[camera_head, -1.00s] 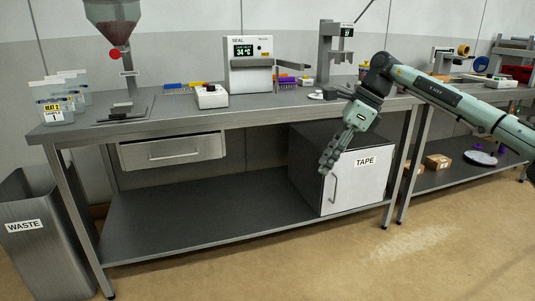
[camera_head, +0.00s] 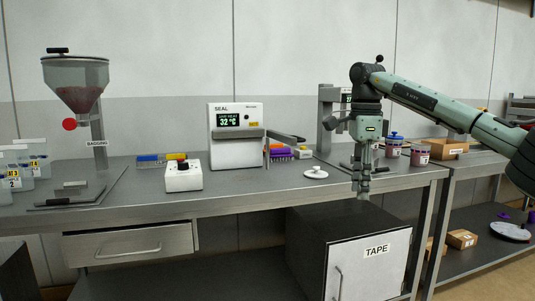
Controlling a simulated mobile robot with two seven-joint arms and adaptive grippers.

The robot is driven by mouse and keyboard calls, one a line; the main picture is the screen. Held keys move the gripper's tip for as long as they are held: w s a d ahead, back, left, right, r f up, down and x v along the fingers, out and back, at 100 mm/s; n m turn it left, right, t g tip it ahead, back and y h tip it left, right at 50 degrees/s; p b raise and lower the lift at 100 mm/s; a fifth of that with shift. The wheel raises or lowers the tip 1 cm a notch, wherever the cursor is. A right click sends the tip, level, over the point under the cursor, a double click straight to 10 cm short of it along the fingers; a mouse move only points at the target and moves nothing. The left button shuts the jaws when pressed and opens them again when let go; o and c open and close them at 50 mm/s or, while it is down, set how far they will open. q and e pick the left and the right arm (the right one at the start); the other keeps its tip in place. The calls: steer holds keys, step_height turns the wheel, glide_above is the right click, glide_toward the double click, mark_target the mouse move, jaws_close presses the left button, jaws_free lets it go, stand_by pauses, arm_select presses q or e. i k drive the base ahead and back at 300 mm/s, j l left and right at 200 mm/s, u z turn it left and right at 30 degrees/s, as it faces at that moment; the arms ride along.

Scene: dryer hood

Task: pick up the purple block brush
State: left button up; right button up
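A purple block (camera_head: 281,156), likely the block brush, lies on the bench just right of the sealing machine. It is small, partly overlapped by the machine's arm, and its bristles are hard to make out. My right gripper (camera_head: 361,192) points down over the front part of the bench, to the right of the purple block and well apart from it. Its fingers look close together, but I cannot tell whether they are open or shut. Nothing shows between them. My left gripper is not in view.
A small white lidded dish (camera_head: 315,173) lies between block and gripper. A white switch box (camera_head: 183,178) is farther left. Lidded jars (camera_head: 394,146) stand right of my gripper.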

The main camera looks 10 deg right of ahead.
mark_target(276, 155)
steer(key=i+l+u, duration=0.2)
steer(key=i+l, duration=0.2)
steer(key=i+l+u, duration=0.2)
steer(key=i+l, duration=0.2)
steer(key=l, duration=0.2)
steer(key=i+l+u, duration=0.3)
steer(key=i+l, duration=0.6)
steer(key=i, duration=0.05)
